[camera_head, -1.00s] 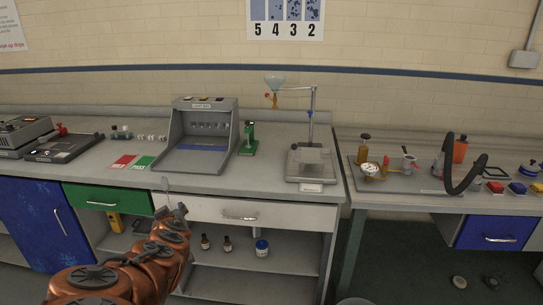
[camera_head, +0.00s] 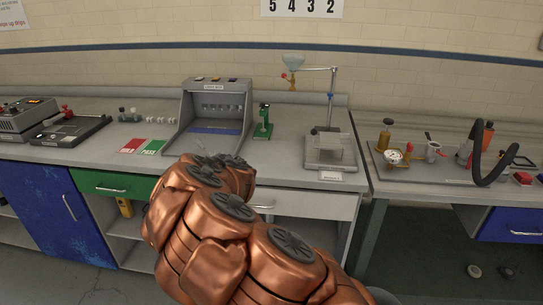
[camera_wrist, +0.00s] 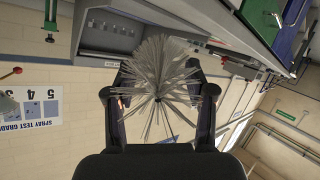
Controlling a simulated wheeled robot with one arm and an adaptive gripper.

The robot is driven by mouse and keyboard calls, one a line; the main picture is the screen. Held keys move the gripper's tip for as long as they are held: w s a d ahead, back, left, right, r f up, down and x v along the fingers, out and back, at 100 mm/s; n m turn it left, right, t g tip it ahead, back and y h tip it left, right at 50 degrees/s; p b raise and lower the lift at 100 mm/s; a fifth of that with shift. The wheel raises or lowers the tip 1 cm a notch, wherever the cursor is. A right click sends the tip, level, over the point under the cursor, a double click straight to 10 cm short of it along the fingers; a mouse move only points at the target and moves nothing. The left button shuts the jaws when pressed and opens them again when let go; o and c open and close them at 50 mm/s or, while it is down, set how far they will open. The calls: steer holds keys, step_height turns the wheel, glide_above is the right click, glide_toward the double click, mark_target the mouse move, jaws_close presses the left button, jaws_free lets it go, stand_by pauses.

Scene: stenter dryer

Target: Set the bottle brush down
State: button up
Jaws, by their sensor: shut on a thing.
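In the wrist view the bottle brush (camera_wrist: 160,80) shows as a round burst of pale grey bristles between the two dark fingers of my gripper (camera_wrist: 160,100). The fingers stand on either side, shut on the brush. The bristle end faces the camera, and the handle is hidden behind the bristles and gripper body. In the head view my copper arm covers the middle front of the bench, and my gripper is hidden behind it. I cannot tell how far the brush is from the bench top (camera_head: 285,172).
On the bench stand a grey light box (camera_head: 212,115), a green stand (camera_head: 263,122), a funnel stand (camera_head: 330,140), and red and green cards (camera_head: 140,145). A side table (camera_head: 400,188) at right holds a tray of several items. Bare bench lies between the green stand and funnel stand.

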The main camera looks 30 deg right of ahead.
steer(key=d+r+y, duration=0.1)
steer(key=d+r, duration=0.1)
steer(key=d, duration=1.1)
step_height(320, 180, up, 3)
steer(key=n, duration=0.1)
glide_above(295, 171)
steer(key=shift+y, duration=0.4)
step_height(295, 171, down, 10)
steer(key=shift+r+b, duration=0.1)
steer(key=shift+b, duration=0.35)
steer(key=o, duration=1.3)
steer(key=shift+b+v, duration=0.8)
steer(key=shift+v, duration=5.25)
